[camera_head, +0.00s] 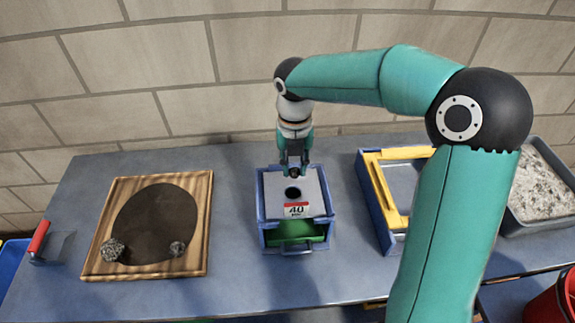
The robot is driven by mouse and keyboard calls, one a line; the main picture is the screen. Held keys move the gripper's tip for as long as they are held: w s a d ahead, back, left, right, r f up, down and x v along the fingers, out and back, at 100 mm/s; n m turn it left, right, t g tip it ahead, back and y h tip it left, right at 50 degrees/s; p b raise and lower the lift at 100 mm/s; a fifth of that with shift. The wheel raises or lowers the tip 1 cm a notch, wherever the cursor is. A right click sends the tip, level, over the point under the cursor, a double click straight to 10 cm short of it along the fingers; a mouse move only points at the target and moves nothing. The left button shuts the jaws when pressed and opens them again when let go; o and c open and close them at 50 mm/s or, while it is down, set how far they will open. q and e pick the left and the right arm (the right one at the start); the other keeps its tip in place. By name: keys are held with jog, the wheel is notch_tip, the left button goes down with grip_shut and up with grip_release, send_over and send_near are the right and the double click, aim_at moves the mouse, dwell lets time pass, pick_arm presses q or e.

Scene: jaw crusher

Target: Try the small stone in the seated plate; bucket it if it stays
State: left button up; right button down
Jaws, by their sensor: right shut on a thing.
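A grey plate (311,191) with a round dark hole and a red-and-white "40" label lies on top of a blue open-front box (263,226). My right gripper (294,169) comes down from above and is shut at the back edge of the plate, behind the hole; its fingers partly hide the grip point. The smaller grey stone (178,248) lies at the lower right of a wood-framed board (150,270) with a dark round surface. A larger grey stone (112,250) lies at its lower left. My left gripper is not in view.
A green tray (292,230) shows inside the box. A blue-and-yellow frame (385,190) stands right of it, partly behind my right arm. A grey bin of rubble (545,185) and a red bucket (550,302) are at the right. A red-handled trowel (40,237) lies far left.

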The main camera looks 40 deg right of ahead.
jog(key=shift+w+a+r, duration=0.1)
jog(key=shift+r, duration=0.05)
jog(key=shift+f+b, duration=1.95)
jog(key=shift+f, duration=1.1)
jog(key=c, duration=0.9)
grip_release()
jog(key=shift+o, duration=0.2)
jog(key=r, duration=1.2)
jog(key=shift+w+a, duration=0.1)
jog(key=shift+a, duration=0.1)
